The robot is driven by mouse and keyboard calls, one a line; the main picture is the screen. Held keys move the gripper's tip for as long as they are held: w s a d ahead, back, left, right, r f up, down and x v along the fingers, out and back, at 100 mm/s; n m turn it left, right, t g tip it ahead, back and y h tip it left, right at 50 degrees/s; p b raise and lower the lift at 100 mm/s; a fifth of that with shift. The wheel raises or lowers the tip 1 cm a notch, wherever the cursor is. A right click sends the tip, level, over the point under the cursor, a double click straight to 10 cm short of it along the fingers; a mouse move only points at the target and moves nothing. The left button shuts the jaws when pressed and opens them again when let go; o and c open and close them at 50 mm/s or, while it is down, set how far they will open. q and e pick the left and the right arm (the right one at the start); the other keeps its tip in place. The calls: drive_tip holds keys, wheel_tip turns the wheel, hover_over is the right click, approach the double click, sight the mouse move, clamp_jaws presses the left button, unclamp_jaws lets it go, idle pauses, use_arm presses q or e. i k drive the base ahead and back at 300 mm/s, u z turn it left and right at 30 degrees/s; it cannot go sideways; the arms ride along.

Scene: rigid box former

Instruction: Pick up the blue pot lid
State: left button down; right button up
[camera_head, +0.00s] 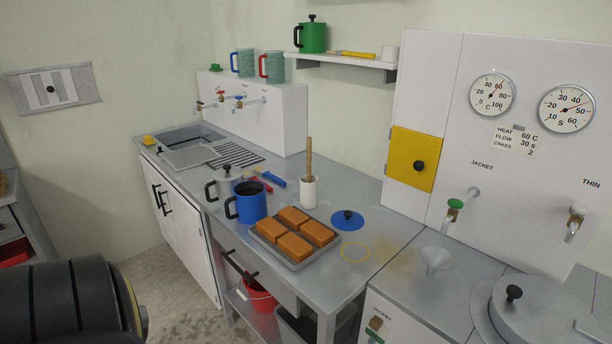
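The blue pot lid (348,221) is a flat round disc with a black knob on top. It lies on the grey counter, just right of a tray of orange-brown blocks. The blue pot (250,208) with a black handle stands open at the left of the tray, and its inside looks dark. A dark rounded part at the lower left may belong to my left arm. Neither of my grippers is in view.
The tray (288,262) sits between pot and lid. A white holder (308,192) with a wooden handle stands behind it. A yellow ring (355,252) marks bare counter before the lid. A funnel (435,260) and a large round steel lid (535,312) are to the right.

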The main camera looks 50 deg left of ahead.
sight(347, 221)
drive_tip(key=u, duration=1.95)
